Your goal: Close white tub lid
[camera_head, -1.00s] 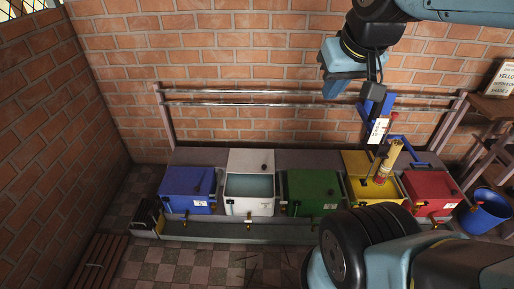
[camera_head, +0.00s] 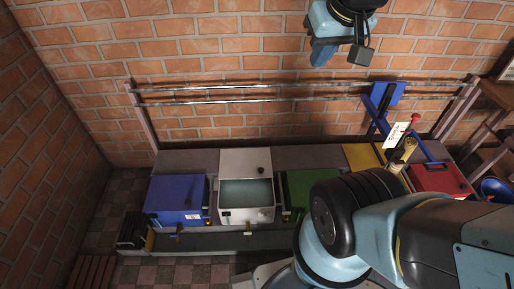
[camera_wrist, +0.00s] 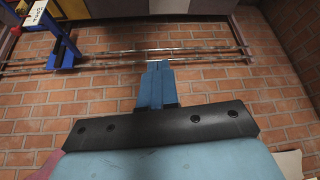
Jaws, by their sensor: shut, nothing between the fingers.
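The white tub (camera_head: 228,213) stands on the bench between the blue tub and the green tub. Its white lid (camera_head: 240,160) is open, standing up at the back, with a dark knob on it. Bluish-grey contents show in the open top. My gripper (camera_head: 322,58) is high in front of the brick wall, above and to the right of the white tub and well apart from it. In the wrist view its blue fingers (camera_wrist: 158,85) are together and empty.
The closed blue tub (camera_head: 176,196) is left of the white one. The green tub (camera_head: 300,184), yellow tub (camera_head: 362,157) and red tub (camera_head: 436,180) are to the right, partly hidden by my arm. Metal rails (camera_head: 230,99) cross behind, carrying a blue extruder frame (camera_head: 384,98).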

